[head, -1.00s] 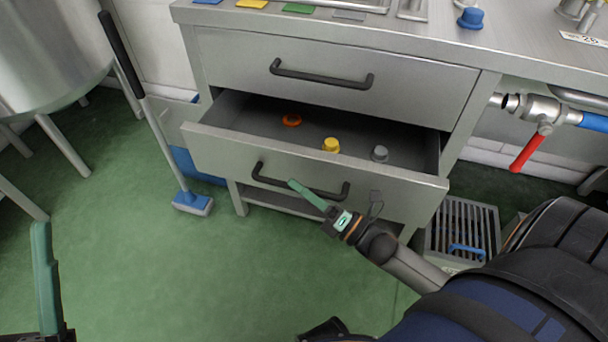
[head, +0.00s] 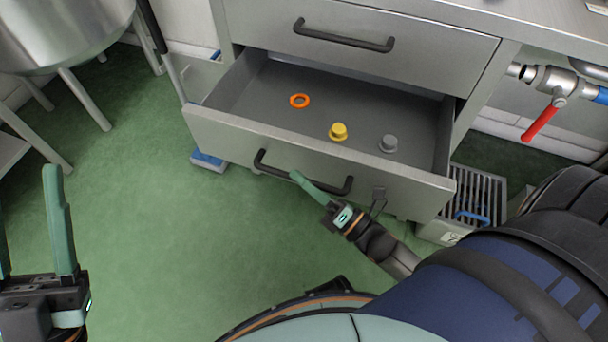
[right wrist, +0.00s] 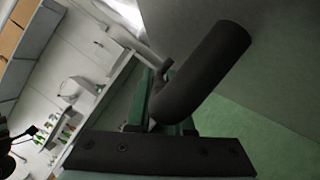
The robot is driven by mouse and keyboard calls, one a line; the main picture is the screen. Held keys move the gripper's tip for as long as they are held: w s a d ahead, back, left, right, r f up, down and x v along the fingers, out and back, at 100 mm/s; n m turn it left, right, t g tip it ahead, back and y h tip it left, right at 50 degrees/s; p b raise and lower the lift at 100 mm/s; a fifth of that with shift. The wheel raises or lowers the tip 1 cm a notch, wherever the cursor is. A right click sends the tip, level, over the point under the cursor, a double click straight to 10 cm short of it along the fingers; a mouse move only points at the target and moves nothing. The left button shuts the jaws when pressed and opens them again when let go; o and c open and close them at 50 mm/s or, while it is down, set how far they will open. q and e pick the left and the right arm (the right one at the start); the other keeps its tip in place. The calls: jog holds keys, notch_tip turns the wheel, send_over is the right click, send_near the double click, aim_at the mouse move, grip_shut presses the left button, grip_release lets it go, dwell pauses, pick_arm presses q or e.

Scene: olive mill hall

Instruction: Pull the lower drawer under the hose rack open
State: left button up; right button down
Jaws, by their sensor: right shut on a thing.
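The lower drawer (head: 225,132) stands well open, and its inside shows. Its black bar handle (head: 326,188) crosses the front. My right gripper (head: 303,181) is shut on this handle near its middle. In the right wrist view the dark handle (right wrist: 205,70) passes between the green fingers (right wrist: 160,103), which it partly hides. My left gripper (head: 30,210) is open and empty at the lower left, away from the drawer. The hose rack is not recognisable in these frames.
An orange ring (head: 299,101), a yellow knob (head: 338,132) and a grey knob (head: 388,144) lie in the drawer. The upper drawer (head: 440,50) is shut. A slatted crate (head: 482,188) stands right, below a red-handled valve (head: 541,121). Green floor (head: 150,240) is clear at left.

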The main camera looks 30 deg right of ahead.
jog(key=c, duration=0.8)
grip_release()
jog(key=shift+s, duration=0.1)
jog(key=p+v, duration=0.1)
jog(key=v, duration=1.1)
jog(key=shift+s, duration=0.15)
jog(key=shift+s+d, duration=0.1)
